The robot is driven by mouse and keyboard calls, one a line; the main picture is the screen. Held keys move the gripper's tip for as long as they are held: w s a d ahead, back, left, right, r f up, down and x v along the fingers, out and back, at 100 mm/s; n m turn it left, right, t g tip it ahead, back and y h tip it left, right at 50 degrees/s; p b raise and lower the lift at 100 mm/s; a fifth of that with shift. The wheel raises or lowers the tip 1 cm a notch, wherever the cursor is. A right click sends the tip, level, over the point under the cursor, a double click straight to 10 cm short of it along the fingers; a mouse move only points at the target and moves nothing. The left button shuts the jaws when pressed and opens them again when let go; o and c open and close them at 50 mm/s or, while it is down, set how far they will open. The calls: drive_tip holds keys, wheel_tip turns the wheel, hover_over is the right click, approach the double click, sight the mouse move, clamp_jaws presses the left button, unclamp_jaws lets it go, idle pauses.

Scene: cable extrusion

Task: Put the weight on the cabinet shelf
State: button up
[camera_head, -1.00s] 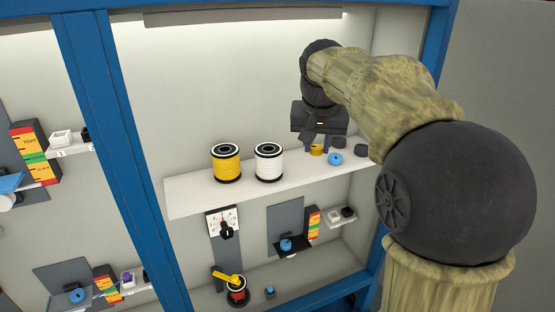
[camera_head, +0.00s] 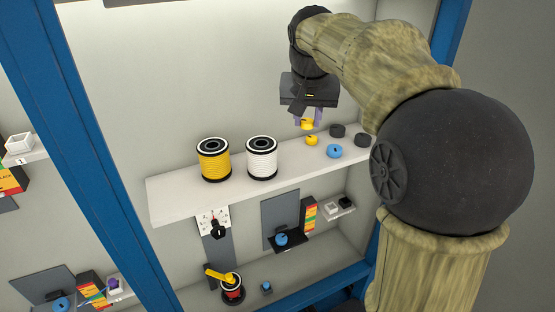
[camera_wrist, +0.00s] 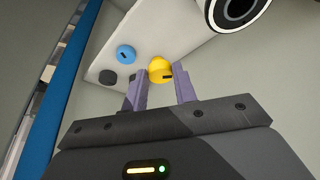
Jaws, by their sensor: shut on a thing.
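My gripper (camera_head: 305,117) is shut on a yellow weight (camera_head: 306,125), held between its purple fingertips above the cabinet shelf (camera_head: 245,190). A second yellow weight (camera_head: 311,141) stands on the shelf just below the held one. A blue weight (camera_head: 334,151) and two dark weights (camera_head: 337,131) stand to its right. In the wrist view, my gripper (camera_wrist: 160,73) has yellow between its fingertips, where the held weight (camera_wrist: 158,76) and the one behind seem to overlap. The blue weight (camera_wrist: 126,54) and a dark weight (camera_wrist: 107,76) show to the left there.
A yellow spool (camera_head: 215,160) and a white spool (camera_head: 262,158) stand on the shelf left of the weights. Blue cabinet posts (camera_head: 85,130) frame the bay. Shelf surface between white spool and weights is clear.

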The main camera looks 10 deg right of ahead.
hover_over(305, 163)
drive_tip(key=s, duration=0.1)
drive_tip(key=shift+s+a+f+p, duration=0.1)
drive_tip(key=shift+f+p, duration=0.1)
drive_tip(key=shift+f, duration=1.3)
drive_tip(key=shift+a+f+p, duration=0.1)
drive_tip(key=shift+f+p, duration=0.1)
drive_tip(key=shift+f, duration=1.25)
drive_tip(key=shift+f+p, duration=0.4)
drive_tip(key=shift+f, duration=1.65)
drive_tip(key=shift+f, duration=0.2)
drive_tip(key=o, duration=0.9)
drive_tip(key=shift+r, duration=0.1)
